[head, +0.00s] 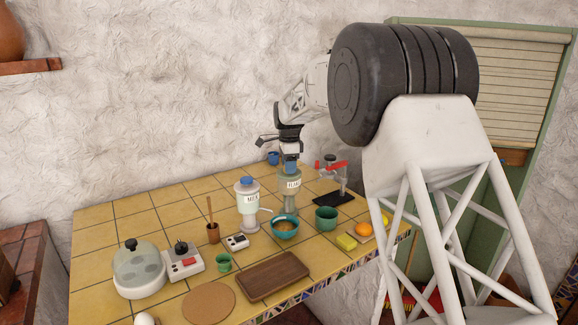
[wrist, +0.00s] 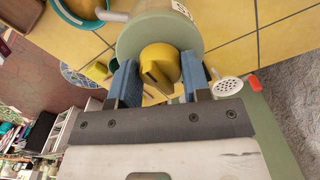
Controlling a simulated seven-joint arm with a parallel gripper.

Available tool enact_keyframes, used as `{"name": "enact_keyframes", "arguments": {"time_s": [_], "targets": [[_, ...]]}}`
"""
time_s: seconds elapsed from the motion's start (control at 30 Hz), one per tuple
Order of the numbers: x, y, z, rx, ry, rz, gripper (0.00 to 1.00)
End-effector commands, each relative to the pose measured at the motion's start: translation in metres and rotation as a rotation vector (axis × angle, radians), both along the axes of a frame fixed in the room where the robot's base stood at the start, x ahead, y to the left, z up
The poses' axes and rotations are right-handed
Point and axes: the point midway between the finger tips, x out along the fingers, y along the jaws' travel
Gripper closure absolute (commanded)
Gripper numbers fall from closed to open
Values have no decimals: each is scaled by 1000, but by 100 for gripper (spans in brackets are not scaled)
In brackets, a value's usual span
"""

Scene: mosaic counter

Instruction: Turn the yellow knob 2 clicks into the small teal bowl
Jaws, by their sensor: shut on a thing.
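A pale green dispenser (head: 290,185) with a white label stands at the back of the tiled counter. Its yellow knob (wrist: 158,66) shows in the wrist view, on the round green lid (wrist: 135,40); in the head view it is hidden. My gripper (wrist: 160,70) has its two blue fingers on either side of the knob, shut on it. In the head view my gripper (head: 291,166) comes down on the dispenser's top.
A white dispenser with a blue knob (head: 247,204) stands close on the left. A green cup (head: 326,218), yellow sponge (head: 346,242) and orange fruit (head: 364,229) are on the right. A black stand with a red lever (head: 333,198) is behind them. A wooden tray (head: 272,277) lies in front.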

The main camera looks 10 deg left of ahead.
Motion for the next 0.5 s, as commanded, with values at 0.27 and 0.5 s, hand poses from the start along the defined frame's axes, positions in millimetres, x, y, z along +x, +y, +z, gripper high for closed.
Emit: {"name": "enact_keyframes", "arguments": {"time_s": [0.27, 0.5], "targets": [[0, 0, 1, 1, -2, 1, 47], [0, 0, 0, 0, -1, 2, 31]]}}
